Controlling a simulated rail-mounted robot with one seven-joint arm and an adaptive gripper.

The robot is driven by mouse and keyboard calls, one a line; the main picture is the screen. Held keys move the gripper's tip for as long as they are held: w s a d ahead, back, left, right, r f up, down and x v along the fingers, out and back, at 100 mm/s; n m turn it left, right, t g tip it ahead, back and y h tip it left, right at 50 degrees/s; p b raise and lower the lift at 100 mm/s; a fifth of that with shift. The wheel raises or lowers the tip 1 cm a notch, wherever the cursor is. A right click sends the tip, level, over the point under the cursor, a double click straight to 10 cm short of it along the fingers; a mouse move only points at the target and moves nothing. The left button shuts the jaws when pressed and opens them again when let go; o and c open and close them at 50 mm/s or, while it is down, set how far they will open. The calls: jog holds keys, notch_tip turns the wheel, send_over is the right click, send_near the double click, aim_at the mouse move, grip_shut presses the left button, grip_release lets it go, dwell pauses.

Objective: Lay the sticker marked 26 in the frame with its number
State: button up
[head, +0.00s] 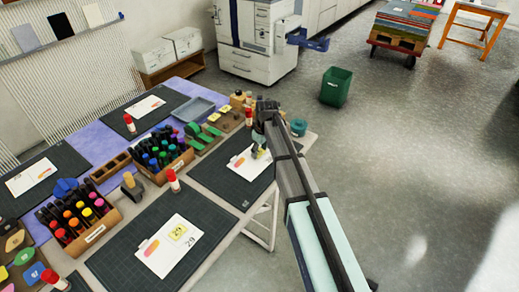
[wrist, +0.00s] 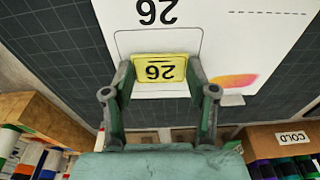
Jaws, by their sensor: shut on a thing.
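My gripper (wrist: 161,80) is shut on the yellow sticker marked 26 (wrist: 160,69), one finger at each side of it. The sticker overlaps the lower part of an outlined frame (wrist: 122,45) on a white sheet (wrist: 245,45). The number 26 is printed above that frame in the wrist view. I cannot tell whether the sticker touches the paper. In the head view my gripper (head: 261,150) is low over the sheet (head: 250,168), which lies on a dark cutting mat at the table's right end. My gripper hides part of the sheet there.
A nearer sheet marked 29 (head: 160,253) bears a yellow sticker (head: 178,232). A box of markers (head: 178,168), a red-capped glue stick (head: 172,180) and green tools (head: 202,134) stand left of my gripper. A box labelled COLD (wrist: 290,140) shows low in the wrist view.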

jog(key=shift+f, duration=0.4)
jog(key=o, duration=0.7)
jog(key=shift+f, duration=0.15)
jog(key=shift+r, duration=0.6)
notch_tip(320, 180, up, 12)
jog(key=s+d+b, duration=0.1)
jog(key=b, duration=0.1)
jog(key=shift+d, duration=0.2)
jog(key=shift+f, duration=0.1)
